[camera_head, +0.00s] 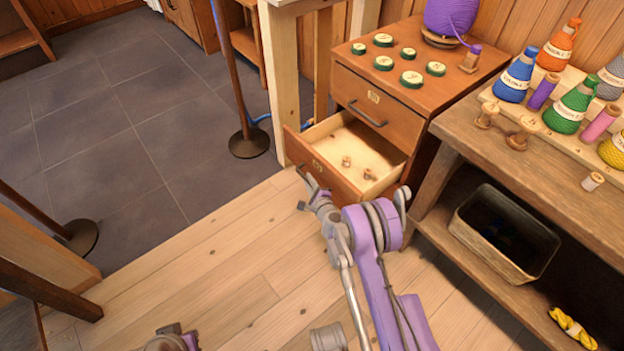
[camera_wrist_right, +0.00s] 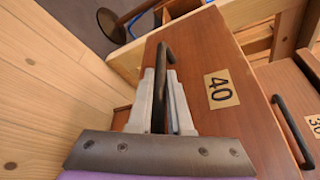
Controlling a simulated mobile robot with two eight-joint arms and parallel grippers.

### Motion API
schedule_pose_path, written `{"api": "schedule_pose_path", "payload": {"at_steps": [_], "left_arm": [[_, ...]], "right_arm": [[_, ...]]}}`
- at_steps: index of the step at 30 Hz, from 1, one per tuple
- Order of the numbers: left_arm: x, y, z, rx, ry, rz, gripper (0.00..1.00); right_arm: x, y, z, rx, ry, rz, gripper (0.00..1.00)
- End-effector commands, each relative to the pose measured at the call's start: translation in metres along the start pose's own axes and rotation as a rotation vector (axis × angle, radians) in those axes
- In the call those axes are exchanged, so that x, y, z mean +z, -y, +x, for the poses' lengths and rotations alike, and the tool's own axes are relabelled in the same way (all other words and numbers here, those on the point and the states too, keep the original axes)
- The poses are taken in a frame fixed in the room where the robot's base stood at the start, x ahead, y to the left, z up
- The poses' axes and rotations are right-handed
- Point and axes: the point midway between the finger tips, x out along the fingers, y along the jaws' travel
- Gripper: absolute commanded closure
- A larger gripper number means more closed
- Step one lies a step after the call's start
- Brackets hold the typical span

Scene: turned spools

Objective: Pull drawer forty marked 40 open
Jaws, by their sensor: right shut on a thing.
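Drawer forty (camera_head: 318,166) is the lower drawer of the brown wooden cabinet. It stands pulled out, with its pale inside and a few small spools (camera_head: 346,161) showing. Its front also fills much of the right wrist view (camera_wrist_right: 238,125), with a plate marked 40 (camera_wrist_right: 221,89) beside the dark bar handle (camera_wrist_right: 167,50). My right gripper (camera_wrist_right: 165,82) is at this handle, its two fingers on either side of the bar, shut on it. In the head view my right gripper (camera_head: 306,190) is low at the drawer front and partly hidden by my arm.
The upper drawer (camera_head: 377,112) is closed, with round green-edged tins (camera_head: 384,63) on the cabinet top. A bench (camera_head: 470,125) with yarn cones and a basket (camera_head: 505,238) on its lower shelf stands at right. A post base (camera_head: 249,143) stands left of the drawer. Wooden floor in front is clear.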

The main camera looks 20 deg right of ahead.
Motion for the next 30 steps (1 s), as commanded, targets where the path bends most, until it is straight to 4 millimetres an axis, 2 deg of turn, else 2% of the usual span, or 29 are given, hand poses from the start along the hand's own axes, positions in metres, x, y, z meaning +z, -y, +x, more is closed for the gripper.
{"api": "schedule_pose_path", "payload": {"at_steps": [7, 23, 24, 28, 30], "left_arm": [[-0.002, 0.0, -0.008, 0.0, -0.002, 0.0, 1.0], [-0.002, 0.0, -0.01, 0.0, -0.003, 0.0, 1.0], [-0.002, 0.0, -0.01, 0.0, -0.003, 0.0, 1.0], [-0.002, 0.0, -0.009, 0.0, -0.003, 0.0, 1.0], [-0.002, 0.0, -0.009, 0.0, -0.003, 0.0, 1.0]], "right_arm": [[0.013, -0.007, -0.005, 0.001, 0.004, 0.0, 1.0], [0.015, -0.01, -0.005, 0.001, 0.003, 0.002, 1.0], [0.015, -0.01, -0.005, 0.001, 0.003, 0.002, 0.79], [0.015, -0.01, -0.006, 0.001, 0.002, 0.001, 0.56], [0.015, -0.01, -0.005, 0.001, 0.002, 0.001, 0.53]]}}
